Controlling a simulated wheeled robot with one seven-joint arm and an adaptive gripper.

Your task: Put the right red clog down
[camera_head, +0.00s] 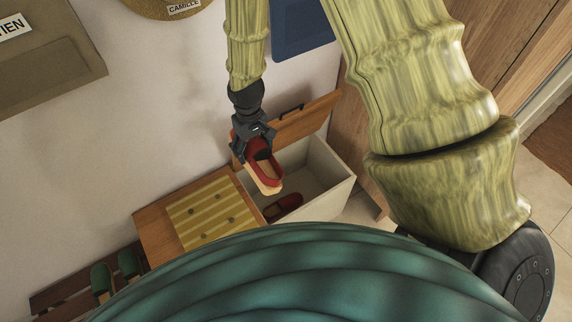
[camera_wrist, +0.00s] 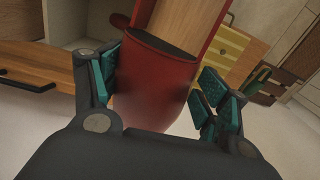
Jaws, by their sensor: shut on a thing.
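My gripper (camera_head: 250,135) is shut on a red clog (camera_head: 264,170) with a pale wooden sole. It holds the clog tilted above the open bin of a bench. In the wrist view the clog (camera_wrist: 155,80) fills the middle, between the teal-padded fingers of my gripper (camera_wrist: 160,95). Another red clog (camera_head: 284,207) lies on the floor of the white bin (camera_head: 338,190), near its left front side. I cannot tell from the pictures whether the held clog is the left or the right one.
The bin's wooden lid (camera_head: 300,120) stands open behind it. A yellow striped cushion (camera_head: 212,212) lies on the bench top (camera_head: 158,232) to the left. Green clogs (camera_head: 102,277) stand on a slatted rack (camera_head: 60,292) at the lower left. A wooden cabinet (camera_head: 352,110) stands right of the bin.

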